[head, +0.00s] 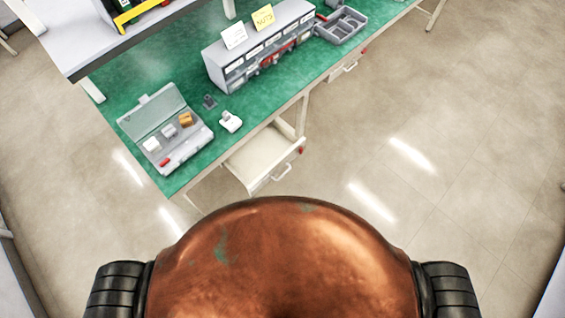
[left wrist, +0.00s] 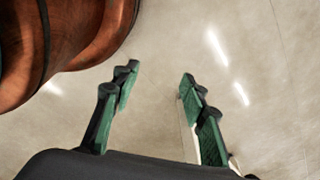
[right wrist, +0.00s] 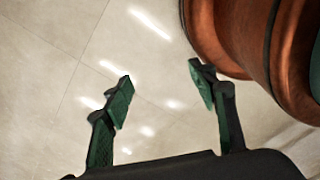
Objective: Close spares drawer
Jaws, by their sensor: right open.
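The spares drawer (head: 262,160) is a pale drawer under the front edge of the green-topped workbench (head: 190,80). It is pulled out, and its inside looks empty. Its front panel carries a light handle (head: 271,178) and a small red mark. In the left wrist view my left gripper (left wrist: 158,82) has its green-padded fingers spread apart with only floor between them. In the right wrist view my right gripper (right wrist: 160,82) is open and empty above the floor. Neither gripper shows in the head view, and neither touches the drawer.
On the bench stand an open case (head: 165,130) with small parts, a grey bin organizer (head: 262,48) with labels, and a grey tray (head: 341,25). A second drawer (head: 347,66) farther along the bench looks shut. The floor (head: 430,150) right of the bench is clear.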

